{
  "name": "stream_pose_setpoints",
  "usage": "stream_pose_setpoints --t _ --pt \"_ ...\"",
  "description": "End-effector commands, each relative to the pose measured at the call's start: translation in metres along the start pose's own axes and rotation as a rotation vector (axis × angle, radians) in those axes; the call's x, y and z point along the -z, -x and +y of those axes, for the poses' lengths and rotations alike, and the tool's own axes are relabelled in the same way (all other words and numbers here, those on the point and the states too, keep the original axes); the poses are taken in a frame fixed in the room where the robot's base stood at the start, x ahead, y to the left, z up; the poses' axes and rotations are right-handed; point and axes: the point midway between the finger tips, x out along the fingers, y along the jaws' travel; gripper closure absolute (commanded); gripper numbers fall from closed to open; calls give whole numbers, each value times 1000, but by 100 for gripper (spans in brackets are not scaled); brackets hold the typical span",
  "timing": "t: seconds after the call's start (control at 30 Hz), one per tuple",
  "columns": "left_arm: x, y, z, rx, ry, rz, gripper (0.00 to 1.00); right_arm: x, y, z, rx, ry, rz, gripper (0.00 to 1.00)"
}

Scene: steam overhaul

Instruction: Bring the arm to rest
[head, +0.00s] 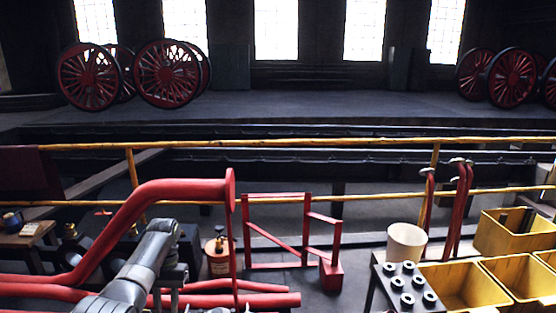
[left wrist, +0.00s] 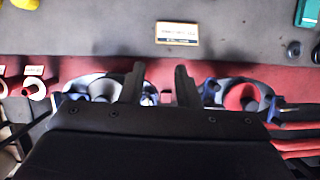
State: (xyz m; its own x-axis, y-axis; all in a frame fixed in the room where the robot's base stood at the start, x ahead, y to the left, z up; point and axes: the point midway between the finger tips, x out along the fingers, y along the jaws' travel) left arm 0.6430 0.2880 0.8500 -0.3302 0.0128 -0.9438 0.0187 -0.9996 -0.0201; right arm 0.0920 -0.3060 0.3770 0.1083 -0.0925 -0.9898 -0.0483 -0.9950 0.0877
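My left arm, grey and jointed, reaches up from the bottom left in the head view, in front of a large bent red pipe (head: 170,190). Its fingertips cannot be made out there. In the left wrist view my left gripper (left wrist: 161,80) shows two dark fingers standing apart with nothing held between them. Beyond and beside the fingers lie two blue, white and grey rounded items, one at left (left wrist: 95,86) and one at right with a red centre (left wrist: 240,95). They rest along a red strip, partly hidden by the gripper body. My right gripper does not show.
A yellow-framed label (left wrist: 177,33) lies on the grey surface. In the head view are red pipes (head: 230,300), a red metal frame (head: 278,230), a white bucket (head: 407,243), yellow bins (head: 515,232) and a yellow railing (head: 300,142). Red spoked wheels (head: 168,74) stand behind.

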Motion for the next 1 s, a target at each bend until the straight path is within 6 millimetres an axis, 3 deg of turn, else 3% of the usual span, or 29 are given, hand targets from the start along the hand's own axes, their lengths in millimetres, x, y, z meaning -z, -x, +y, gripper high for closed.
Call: stream_pose_setpoints --t 0.27,0.47,0.7,1.0 --pt "-5 -62 -7 25 -16 67 71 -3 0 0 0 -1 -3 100" --pt "-27 -126 -12 45 -32 154 71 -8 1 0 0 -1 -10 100" --pt "-77 -188 -15 59 -41 266 71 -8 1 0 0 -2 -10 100" --pt "-168 -230 -17 72 -27 410 71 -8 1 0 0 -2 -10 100"
